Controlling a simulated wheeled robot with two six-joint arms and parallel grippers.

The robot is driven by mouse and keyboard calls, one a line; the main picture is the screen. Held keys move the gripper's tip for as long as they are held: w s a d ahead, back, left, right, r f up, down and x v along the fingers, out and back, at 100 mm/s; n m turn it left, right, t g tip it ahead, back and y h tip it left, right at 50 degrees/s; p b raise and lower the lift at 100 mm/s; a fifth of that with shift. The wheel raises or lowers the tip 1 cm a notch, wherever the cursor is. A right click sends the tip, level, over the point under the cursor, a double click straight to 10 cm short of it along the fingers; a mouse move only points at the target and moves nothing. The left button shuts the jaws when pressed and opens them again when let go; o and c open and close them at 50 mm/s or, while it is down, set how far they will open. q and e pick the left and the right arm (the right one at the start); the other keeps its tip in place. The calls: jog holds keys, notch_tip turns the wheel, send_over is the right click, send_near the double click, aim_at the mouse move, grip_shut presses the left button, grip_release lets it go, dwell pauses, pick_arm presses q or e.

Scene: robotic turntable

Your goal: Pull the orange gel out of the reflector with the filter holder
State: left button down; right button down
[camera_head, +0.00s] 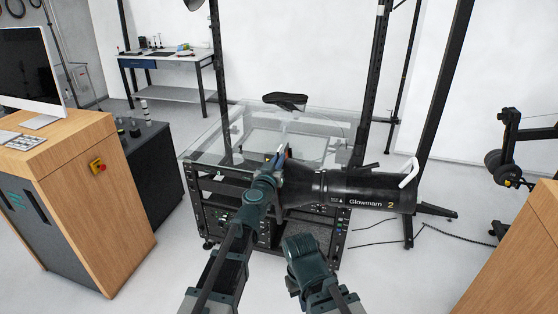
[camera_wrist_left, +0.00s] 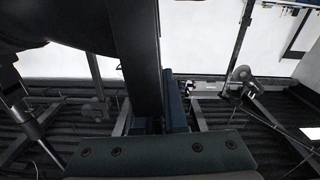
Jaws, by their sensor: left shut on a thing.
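The reflector is a black cylindrical studio lamp (camera_head: 350,193) with "Glowmam 2" on its side, lying across the middle of the head view. My left gripper (camera_head: 279,156) is at its left end, shut on the dark flat filter holder. In the left wrist view the filter holder (camera_wrist_left: 137,50) is a dark strip rising from the jaws, beside a blue finger (camera_wrist_left: 174,100). The orange gel is not clearly visible. My right gripper (camera_head: 302,258) is low in the middle, below the lamp and apart from it; its fingertips are hidden.
A glass-topped rack (camera_head: 212,150) stands behind and under the lamp, with a black object (camera_head: 285,101) above it. A white handle (camera_head: 409,172) sticks up at the lamp's right end. Dark upright posts stand around the rack. Wooden cabinets (camera_head: 75,190) flank both sides.

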notch_tip(320, 180, up, 19)
jog(key=p, duration=1.8)
jog(key=shift+f, duration=0.2)
dwell(2.2)
